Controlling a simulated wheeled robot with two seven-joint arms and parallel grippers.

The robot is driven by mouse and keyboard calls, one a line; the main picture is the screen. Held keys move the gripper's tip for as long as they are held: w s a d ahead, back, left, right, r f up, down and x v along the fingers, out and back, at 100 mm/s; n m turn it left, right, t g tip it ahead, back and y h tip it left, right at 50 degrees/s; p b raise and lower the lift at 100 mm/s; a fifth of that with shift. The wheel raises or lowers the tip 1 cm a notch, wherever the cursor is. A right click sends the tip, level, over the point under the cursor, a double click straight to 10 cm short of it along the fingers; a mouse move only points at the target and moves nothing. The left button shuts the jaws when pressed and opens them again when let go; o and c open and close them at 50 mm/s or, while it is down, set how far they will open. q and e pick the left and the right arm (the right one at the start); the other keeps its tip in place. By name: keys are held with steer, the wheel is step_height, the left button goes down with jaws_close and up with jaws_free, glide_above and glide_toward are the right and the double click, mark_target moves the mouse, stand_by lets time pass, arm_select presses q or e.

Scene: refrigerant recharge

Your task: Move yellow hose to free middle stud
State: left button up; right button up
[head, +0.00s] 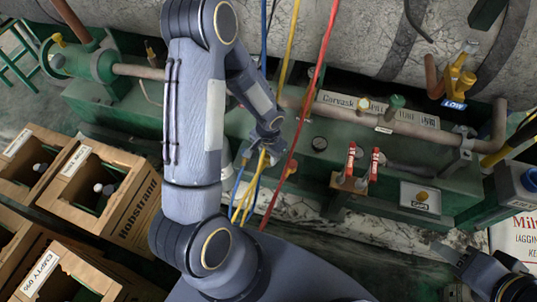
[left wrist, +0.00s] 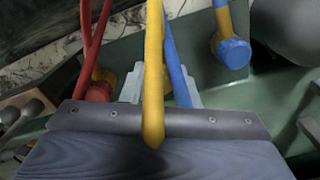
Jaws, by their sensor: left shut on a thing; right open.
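The yellow hose (head: 291,45) hangs down from the top in the head view. My left gripper (head: 264,150) is shut on it in front of the green machine. In the left wrist view the yellow hose (left wrist: 153,70) runs down the middle, between the grey fingertips (left wrist: 160,88). The hose's lower end is not clear to me. I cannot pick out the free middle stud; my arm and gripper cover part of the machine. My right gripper (head: 448,258) is open and empty at the lower right, apart from the hoses.
A red hose (head: 322,65) and a blue hose (head: 264,40) hang close beside the yellow one. Red-handled valves (head: 362,162) stand on the green machine (head: 310,185). A blue-capped yellow fitting (left wrist: 232,45) is at the right in the wrist view.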

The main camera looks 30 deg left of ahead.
arm_select(q)
steer(key=shift+f+b, duration=0.4)
steer(key=shift+f, duration=0.05)
steer(key=o, duration=1)
step_height(320, 180, up, 7)
steer(key=p, duration=0.2)
steer(key=shift+f+p, duration=0.1)
steer(key=shift+p, duration=0.25)
steer(key=shift+r, duration=0.55)
